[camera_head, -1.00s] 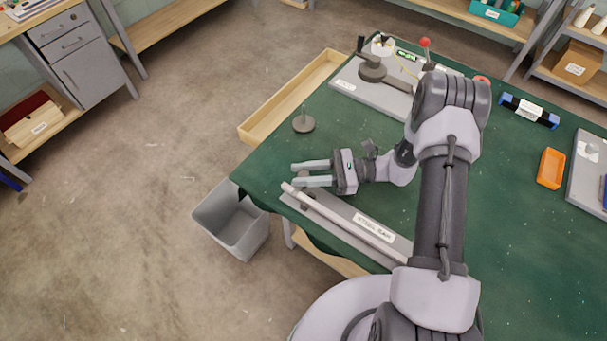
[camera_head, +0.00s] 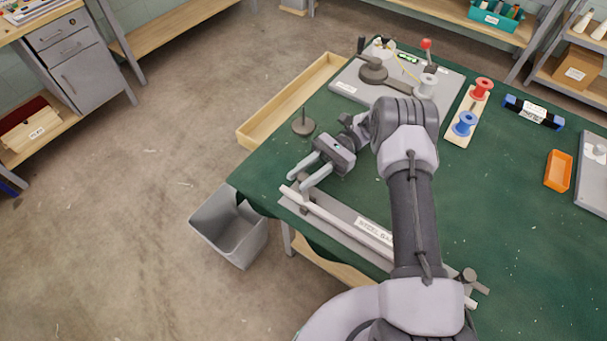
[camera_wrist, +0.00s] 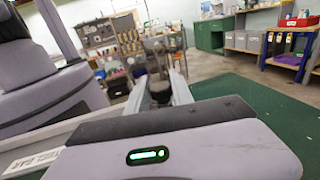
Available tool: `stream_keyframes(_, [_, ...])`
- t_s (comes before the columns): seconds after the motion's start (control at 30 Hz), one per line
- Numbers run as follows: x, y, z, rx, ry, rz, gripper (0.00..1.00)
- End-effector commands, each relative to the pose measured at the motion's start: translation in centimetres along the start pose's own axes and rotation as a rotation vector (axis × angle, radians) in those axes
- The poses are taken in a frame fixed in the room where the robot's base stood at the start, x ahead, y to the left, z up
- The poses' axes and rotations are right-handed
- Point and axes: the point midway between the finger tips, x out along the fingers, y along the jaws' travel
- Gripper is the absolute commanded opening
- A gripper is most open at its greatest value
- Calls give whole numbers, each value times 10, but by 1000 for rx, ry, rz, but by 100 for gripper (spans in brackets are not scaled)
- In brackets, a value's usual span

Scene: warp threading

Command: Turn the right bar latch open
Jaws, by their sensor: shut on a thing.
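The steel bar (camera_head: 345,226) lies on its grey labelled base (camera_head: 325,200) along the table's near edge. A latch (camera_head: 475,279) with a round knob and a short dark arm stands at the bar's right end in the picture. My gripper (camera_head: 298,181) is at the opposite, left end, its fingers pointing down-left. It is shut on a dark latch knob there, mostly hidden by the fingers in the head view. In the wrist view a dark knob (camera_wrist: 160,91) shows between the two fingers. I cannot tell how far this latch is turned.
A grey bin (camera_head: 232,228) stands on the floor beyond the table corner. A dark post on a disc (camera_head: 303,125) stands close behind my gripper. A spool board (camera_head: 461,130), a grey fixture (camera_head: 343,84) and an orange tray (camera_head: 558,170) are farther off. The green table middle is clear.

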Motion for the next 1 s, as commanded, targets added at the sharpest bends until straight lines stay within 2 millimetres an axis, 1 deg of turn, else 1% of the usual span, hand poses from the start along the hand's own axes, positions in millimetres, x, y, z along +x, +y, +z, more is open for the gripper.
stream_keyframes(0.57, [0,0,0,1,-1,30,0])
stream_keyframes(0.6, [0,0,0,0,-1,30,35])
stream_keyframes(0.67, [0,0,0,0,-1,29,47])
stream_keyframes(0.7, [0,0,0,0,-1,29,49])
stream_keyframes(1.0, [0,0,2,0,-1,29,49])
